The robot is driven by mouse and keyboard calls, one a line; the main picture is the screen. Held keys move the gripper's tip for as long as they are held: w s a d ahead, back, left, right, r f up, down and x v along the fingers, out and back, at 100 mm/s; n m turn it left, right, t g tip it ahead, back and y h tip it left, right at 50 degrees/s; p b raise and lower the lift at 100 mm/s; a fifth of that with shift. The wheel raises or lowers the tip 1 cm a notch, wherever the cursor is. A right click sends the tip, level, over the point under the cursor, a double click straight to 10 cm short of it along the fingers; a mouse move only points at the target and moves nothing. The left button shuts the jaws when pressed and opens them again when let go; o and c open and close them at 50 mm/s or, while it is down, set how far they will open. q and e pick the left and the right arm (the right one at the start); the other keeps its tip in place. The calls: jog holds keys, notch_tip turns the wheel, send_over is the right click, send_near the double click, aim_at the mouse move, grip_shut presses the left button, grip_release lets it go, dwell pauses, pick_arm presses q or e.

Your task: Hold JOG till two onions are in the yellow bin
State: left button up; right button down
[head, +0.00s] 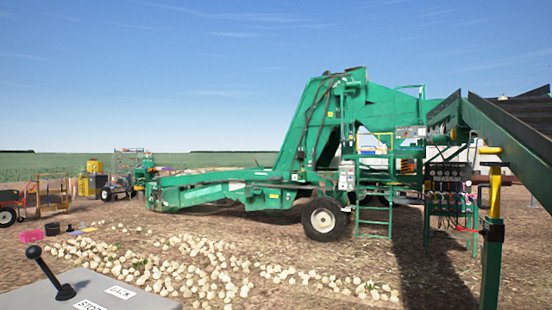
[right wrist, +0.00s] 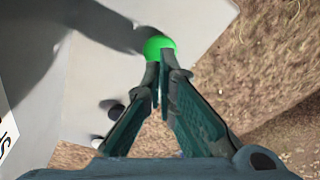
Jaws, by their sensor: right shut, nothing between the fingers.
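In the right wrist view, my right gripper (right wrist: 160,78) is shut and empty. Its fingertips point at a bright green round button (right wrist: 158,46) on the grey console (right wrist: 90,65) and overlap its lower edge; I cannot tell whether they touch or press it. No JOG label is readable. Many pale onions (head: 200,262) lie on the soil in the head view. The green elevator machine (head: 320,130) stands behind them. A yellow box-like thing (head: 93,184) is far off at the left; I cannot tell if it is the yellow bin. My left gripper is out of view.
A black button (right wrist: 116,109) and a white one (right wrist: 97,141) sit on the console. In the head view, a console (head: 45,292) with a black lever (head: 52,272) is at the lower left. A pink crate (head: 31,236) and black bucket (head: 52,229) stand on the soil.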

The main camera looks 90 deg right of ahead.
jog(key=shift+f, duration=0.2)
jog(key=shift+f+b, duration=0.5)
jog(key=shift+f, duration=0.5)
jog(key=shift+r, duration=0.1)
dwell(2.8)
notch_tip(320, 180, up, 8)
jog(key=p, duration=0.9)
jog(key=shift+f, duration=0.55)
